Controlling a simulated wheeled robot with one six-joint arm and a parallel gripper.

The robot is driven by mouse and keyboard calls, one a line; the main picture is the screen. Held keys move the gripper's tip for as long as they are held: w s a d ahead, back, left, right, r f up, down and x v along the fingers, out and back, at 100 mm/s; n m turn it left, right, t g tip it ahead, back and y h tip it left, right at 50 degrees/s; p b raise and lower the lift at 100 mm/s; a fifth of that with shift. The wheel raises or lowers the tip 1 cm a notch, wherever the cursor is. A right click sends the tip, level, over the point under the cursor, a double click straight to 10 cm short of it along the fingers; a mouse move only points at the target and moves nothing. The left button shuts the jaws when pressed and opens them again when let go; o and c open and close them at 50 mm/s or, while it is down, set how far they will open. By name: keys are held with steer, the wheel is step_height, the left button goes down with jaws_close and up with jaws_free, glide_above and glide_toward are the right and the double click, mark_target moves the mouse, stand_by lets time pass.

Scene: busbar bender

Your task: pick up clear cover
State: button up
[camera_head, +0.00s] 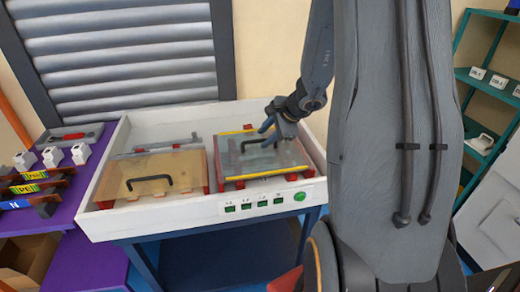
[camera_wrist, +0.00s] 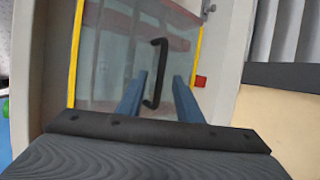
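The clear cover (camera_head: 270,163) lies in the right half of a white tray-topped bench, with yellow strips along two edges and a black handle (camera_head: 258,142) on top. In the wrist view the clear cover (camera_wrist: 108,58) fills the upper middle, and its black handle (camera_wrist: 158,75) runs lengthwise. My gripper (camera_head: 268,128) is over the cover close to the handle. In the wrist view my gripper (camera_wrist: 160,76) is open, with one blue finger on each side of the handle and visible gaps. I cannot tell how far the fingertips are above the cover.
An amber cover (camera_head: 170,168) with a black handle lies left of the clear one. The white tray wall (camera_head: 215,212) surrounds both, with a green button (camera_head: 299,196) on its front. A purple table (camera_head: 75,205) stands left, green shelves (camera_head: 490,85) right.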

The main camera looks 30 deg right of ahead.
steer(key=shift+x, duration=1.25)
jaws_close()
stand_by(0.5)
